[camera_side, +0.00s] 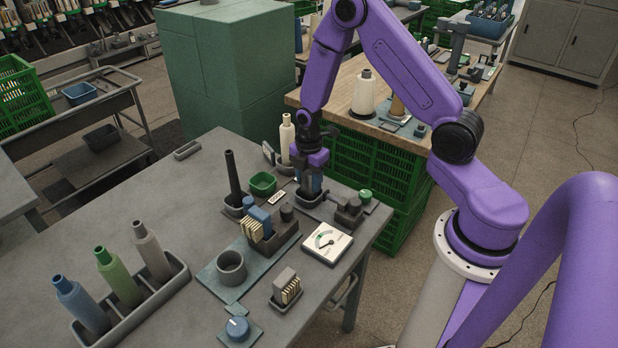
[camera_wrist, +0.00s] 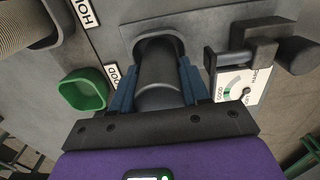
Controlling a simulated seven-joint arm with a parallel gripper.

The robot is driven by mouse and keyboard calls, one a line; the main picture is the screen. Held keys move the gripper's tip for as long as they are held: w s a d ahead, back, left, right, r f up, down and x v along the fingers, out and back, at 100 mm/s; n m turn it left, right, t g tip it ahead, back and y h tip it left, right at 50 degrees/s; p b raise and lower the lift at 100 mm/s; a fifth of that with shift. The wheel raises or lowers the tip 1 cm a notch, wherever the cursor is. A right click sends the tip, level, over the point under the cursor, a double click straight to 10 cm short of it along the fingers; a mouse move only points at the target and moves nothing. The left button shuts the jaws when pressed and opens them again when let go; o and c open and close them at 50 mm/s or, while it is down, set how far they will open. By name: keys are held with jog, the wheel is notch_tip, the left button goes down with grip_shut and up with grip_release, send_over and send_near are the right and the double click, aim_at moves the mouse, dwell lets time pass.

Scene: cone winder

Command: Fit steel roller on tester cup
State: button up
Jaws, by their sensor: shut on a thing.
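My gripper (camera_side: 312,187) points down at the far right part of the grey table. In the wrist view its two blue fingers (camera_wrist: 157,80) are shut on a dark grey cylinder, the steel roller (camera_wrist: 158,98). The roller's far end is at a dark rounded holder (camera_wrist: 127,36); I cannot tell whether it still rests in it. In the side view the fingers hide most of the roller, above the holder (camera_side: 301,200). A round grey open cup, seemingly the tester cup (camera_side: 231,270), stands on a teal plate nearer the camera. It looks empty.
A dark clamp (camera_wrist: 258,45) and a dial gauge (camera_wrist: 240,88) are close right of the fingers; the gauge also shows in the side view (camera_side: 327,242). A green bin (camera_wrist: 83,92) is close left. A tall dark tube (camera_side: 233,178) and a card block (camera_side: 262,226) stand near the cup.

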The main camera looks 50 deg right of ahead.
jog(key=o, duration=1.8)
jog(key=shift+s, duration=0.1)
jog(key=shift+r, duration=4)
